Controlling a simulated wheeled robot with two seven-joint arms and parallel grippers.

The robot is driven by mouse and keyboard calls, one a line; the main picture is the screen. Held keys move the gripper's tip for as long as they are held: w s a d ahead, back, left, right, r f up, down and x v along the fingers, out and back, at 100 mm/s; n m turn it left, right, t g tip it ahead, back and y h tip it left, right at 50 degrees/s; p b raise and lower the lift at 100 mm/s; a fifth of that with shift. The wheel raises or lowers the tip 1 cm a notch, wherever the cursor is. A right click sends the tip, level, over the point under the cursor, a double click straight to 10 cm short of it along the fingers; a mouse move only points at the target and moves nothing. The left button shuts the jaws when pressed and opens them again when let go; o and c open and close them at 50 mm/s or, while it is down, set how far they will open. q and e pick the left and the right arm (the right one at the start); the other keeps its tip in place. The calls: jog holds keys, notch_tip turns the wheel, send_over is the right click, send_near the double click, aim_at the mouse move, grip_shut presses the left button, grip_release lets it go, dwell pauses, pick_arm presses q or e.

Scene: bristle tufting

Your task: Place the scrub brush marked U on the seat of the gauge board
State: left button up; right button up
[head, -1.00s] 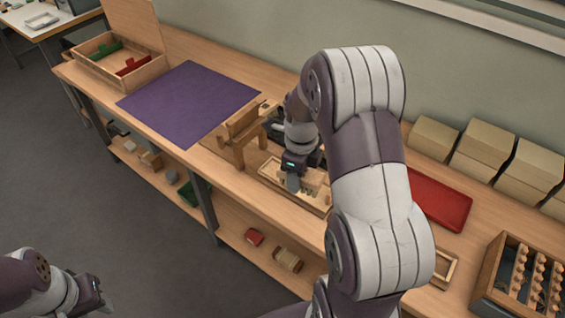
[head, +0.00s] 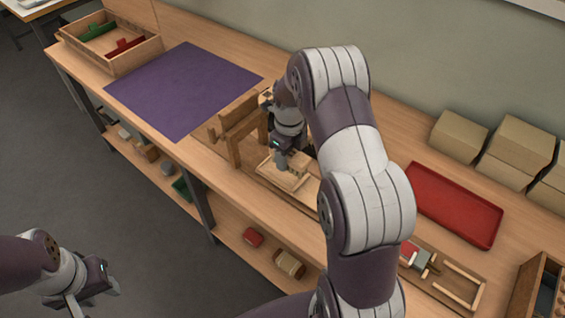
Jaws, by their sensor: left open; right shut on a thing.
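My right gripper (head: 283,160) is shut on a small pale wooden block (head: 299,161), seemingly the scrub brush, just above a light wooden tray (head: 283,178). The U mark is not readable and the bristles cannot be made out. To the left of the gripper stands a wooden arch-like frame (head: 236,128) on a flat board, possibly the gauge board. The seat cannot be made out. My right arm hides part of the bench. My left gripper (head: 76,303) is open and empty at lower left, over the floor.
A purple mat (head: 183,90) lies bare left of the frame. An open box (head: 112,55) with green and red pieces stands far left. A red tray (head: 453,204), cardboard boxes (head: 515,150) and a fixture with red and grey parts (head: 440,275) are on the right.

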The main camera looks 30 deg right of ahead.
jog(key=shift+w+a+f, duration=0.1)
jog(key=shift+w+f, duration=0.25)
jog(key=shift+w, duration=0.3)
jog(key=shift+w+a+f, duration=0.1)
jog(key=shift+w+f, duration=0.25)
jog(key=shift+w, duration=0.25)
jog(key=shift+w+f+p, duration=0.1)
jog(key=shift+f+p, duration=0.2)
jog(key=shift+f, duration=1.8)
jog(key=shift+f, duration=0.1)
jog(key=o, duration=1.2)
